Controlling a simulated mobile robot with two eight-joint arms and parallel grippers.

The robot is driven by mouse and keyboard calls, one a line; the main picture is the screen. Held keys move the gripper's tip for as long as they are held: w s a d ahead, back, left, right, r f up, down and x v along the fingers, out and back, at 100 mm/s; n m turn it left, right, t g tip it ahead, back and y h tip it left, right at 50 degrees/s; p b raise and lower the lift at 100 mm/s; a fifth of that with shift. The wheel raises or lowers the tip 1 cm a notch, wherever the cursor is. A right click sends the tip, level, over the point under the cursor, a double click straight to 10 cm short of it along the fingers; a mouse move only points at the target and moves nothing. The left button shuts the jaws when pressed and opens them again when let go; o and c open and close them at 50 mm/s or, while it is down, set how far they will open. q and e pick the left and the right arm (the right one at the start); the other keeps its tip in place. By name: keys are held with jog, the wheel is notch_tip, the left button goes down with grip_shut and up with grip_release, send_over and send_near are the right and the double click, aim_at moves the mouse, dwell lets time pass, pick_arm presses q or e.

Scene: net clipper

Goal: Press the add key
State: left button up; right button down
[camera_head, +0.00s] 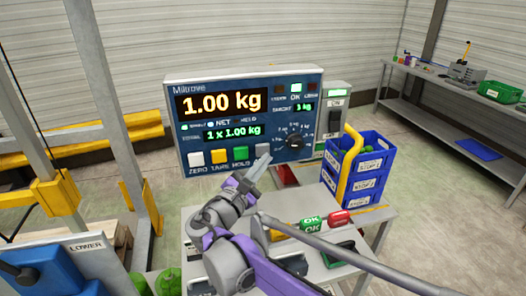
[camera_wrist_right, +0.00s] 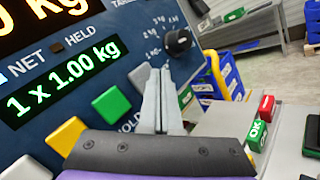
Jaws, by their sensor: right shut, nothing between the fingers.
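The scale panel (camera_head: 240,85) is blue with a lit 1.00 kg readout and a smaller green line reading 1 x 1.00 kg. Its bottom row has a white ZERO key (camera_head: 196,159), a yellow TARE key (camera_head: 219,156), a green HOLD key (camera_head: 241,153) and a grey fourth key (camera_head: 262,149) whose label is hidden. The grey key also shows in the right wrist view (camera_wrist_right: 139,76). My right gripper (camera_head: 264,160) is shut and empty, its tips at the grey key's lower right. I cannot tell whether they touch it. My left gripper is not in view.
A dial (camera_head: 296,142) sits right of the keys. Green and red OK blocks (camera_head: 311,223) lie on the table below. Blue crates (camera_head: 352,185) stand to the right, and a workbench (camera_head: 440,85) is at back right. A yellow-grey frame stands left.

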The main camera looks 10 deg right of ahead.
jog(key=shift+s, duration=2.45)
jog(key=shift+d, duration=0.1)
jog(key=s+d+f+m+g+y, duration=0.4)
jog(key=s+d+f+m+g, duration=0.5)
jog(key=f, duration=0.5)
jog(key=s+a+f+m+y, duration=0.2)
jog(key=s+f+m+y, duration=0.2)
jog(key=s, duration=0.4)
jog(key=s+a+f+m+y, duration=0.3)
jog(key=s+f+m+y, duration=0.2)
jog(key=s+f+m, duration=0.2)
jog(key=shift+s+f+p, duration=0.3)
jog(key=shift+s+f, duration=0.1)
jog(key=shift+f, duration=0.55)
